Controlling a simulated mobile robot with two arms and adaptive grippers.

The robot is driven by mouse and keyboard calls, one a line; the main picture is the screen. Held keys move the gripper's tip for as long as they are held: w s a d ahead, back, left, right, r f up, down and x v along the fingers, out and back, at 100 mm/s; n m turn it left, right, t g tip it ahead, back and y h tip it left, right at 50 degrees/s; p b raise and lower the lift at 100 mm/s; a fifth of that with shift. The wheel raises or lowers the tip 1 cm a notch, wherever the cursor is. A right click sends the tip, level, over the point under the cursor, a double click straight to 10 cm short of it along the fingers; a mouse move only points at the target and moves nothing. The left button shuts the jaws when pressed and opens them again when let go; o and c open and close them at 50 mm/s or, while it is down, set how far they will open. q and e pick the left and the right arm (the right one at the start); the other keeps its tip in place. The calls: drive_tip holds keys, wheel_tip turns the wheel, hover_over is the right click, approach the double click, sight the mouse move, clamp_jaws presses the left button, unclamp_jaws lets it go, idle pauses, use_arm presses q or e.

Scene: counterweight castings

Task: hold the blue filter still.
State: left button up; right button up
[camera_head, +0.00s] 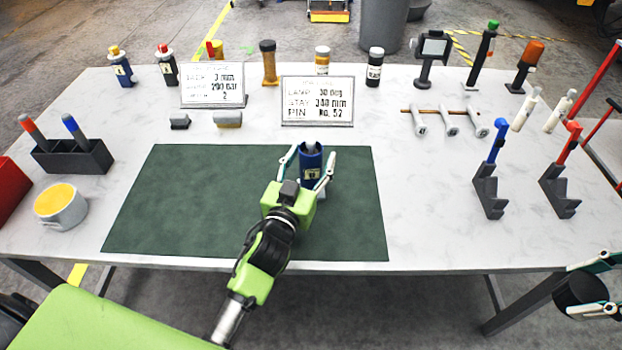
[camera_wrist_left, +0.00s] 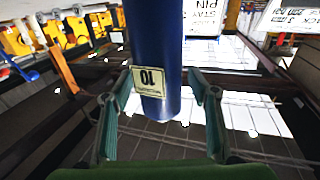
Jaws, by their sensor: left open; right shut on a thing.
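The blue filter (camera_head: 311,168) stands upright on the green mat (camera_head: 180,205), right of the mat's middle, with a pale label on its side. It also shows in the left wrist view (camera_wrist_left: 156,50), with its label upside down. My left gripper (camera_head: 309,170) has its fingers on both sides of the filter. In the left wrist view the open fingers (camera_wrist_left: 160,95) stand apart from it, with a gap on each side. My right gripper (camera_head: 590,285) is at the right edge, beyond the table front, shut on a dark round thing (camera_head: 578,291).
Two sign cards (camera_head: 317,101) (camera_head: 212,85) stand behind the mat. Bottles and devices line the back edge. A black marker holder (camera_head: 75,158) and yellow-topped tin (camera_head: 61,206) are left. Blue- and red-handled clamps (camera_head: 489,192) (camera_head: 560,190) stand right. The mat's left half is clear.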

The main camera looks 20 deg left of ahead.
use_arm(q)
drive_tip(key=shift+s, duration=0.1)
use_arm(e)
drive_tip(key=shift+s, duration=0.1)
use_arm(q)
clamp_jaws()
drive_tip(key=shift+r, duration=0.15)
drive_tip(key=shift+r, duration=0.1)
